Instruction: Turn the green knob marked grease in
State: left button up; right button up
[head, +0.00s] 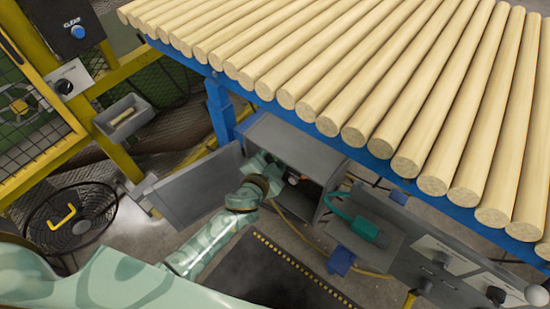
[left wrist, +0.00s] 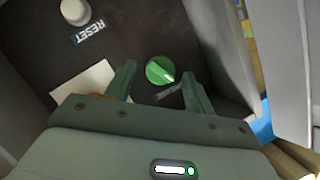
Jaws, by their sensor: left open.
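The green knob (left wrist: 160,70) with a white pointer line shows in the left wrist view, on the dark inner panel of the open grey cabinet. A small label (left wrist: 168,91) sits beside it, its text too small to read. My left gripper (left wrist: 160,88) is open, with one finger on each side of the knob in the picture; I cannot tell whether either touches it. In the head view my left gripper (head: 266,166) reaches into the mouth of the cabinet (head: 292,138), and the knob is hidden there. My right gripper is not in view.
A white button (left wrist: 75,11) marked RESET is on the same panel. The cabinet door (head: 198,185) hangs open at the left. A green plug-like object (head: 357,222) lies right of the cabinet. Wooden rods (head: 330,60) lie above. A fan (head: 70,218) stands at lower left.

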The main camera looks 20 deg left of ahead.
pick_arm(q)
jog(key=shift+w, duration=0.25)
jog(key=c, duration=1)
jog(key=shift+f, duration=0.1)
